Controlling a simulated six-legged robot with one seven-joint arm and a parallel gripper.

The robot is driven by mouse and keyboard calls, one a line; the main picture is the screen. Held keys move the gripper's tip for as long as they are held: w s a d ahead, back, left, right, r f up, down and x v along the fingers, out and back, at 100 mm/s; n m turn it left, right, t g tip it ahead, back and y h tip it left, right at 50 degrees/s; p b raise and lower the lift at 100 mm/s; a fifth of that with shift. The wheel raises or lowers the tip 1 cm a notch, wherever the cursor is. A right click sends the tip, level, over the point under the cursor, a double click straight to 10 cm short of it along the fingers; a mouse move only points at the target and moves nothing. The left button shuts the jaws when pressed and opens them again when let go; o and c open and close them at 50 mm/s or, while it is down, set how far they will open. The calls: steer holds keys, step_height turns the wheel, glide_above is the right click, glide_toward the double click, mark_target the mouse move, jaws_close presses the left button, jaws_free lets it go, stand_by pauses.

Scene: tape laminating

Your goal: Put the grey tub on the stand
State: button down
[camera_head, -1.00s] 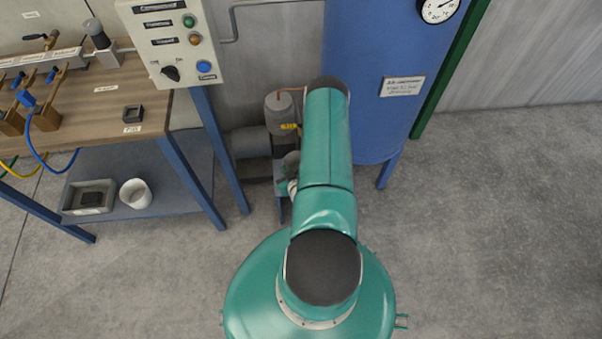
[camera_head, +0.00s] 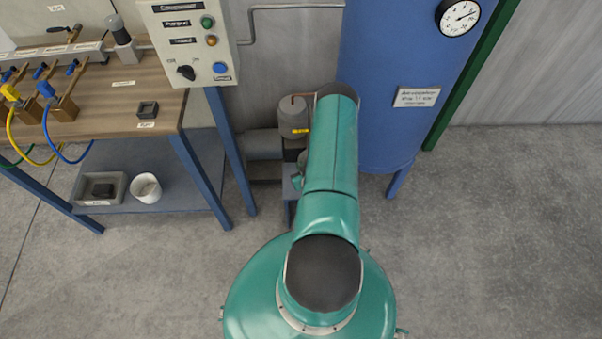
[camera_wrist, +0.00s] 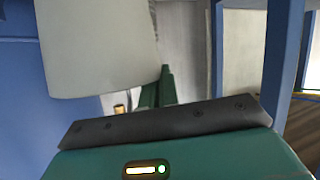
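The grey tub (camera_head: 118,182) is a low rectangular open box on the lower shelf of the bench at the left in the head view. A dark block sits inside it. A small dark square holder (camera_head: 147,110) with a label before it is on the bench top; I cannot tell whether it is the stand. My arm reaches away from my body towards the blue tank, and its end is hidden in the head view. In the wrist view, my gripper (camera_wrist: 156,92) shows as dark green parts beyond a grey band; its opening is unclear. I see no tub there.
A white cup (camera_head: 146,188) stands tilted-looking beside the tub. A control box (camera_head: 190,45) on blue legs, a pump (camera_head: 293,118) and a blue tank (camera_head: 390,120) stand ahead. The floor at right is clear.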

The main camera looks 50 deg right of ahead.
steer(key=shift+f, duration=2.15)
steer(key=shift+f, duration=0.4)
steer(key=shift+f, duration=0.2)
steer(key=c, duration=2.1)
jaws_free()
steer(key=o, duration=0.5)
steer(key=shift+c, duration=0.2)
steer(key=shift+r, duration=0.1)
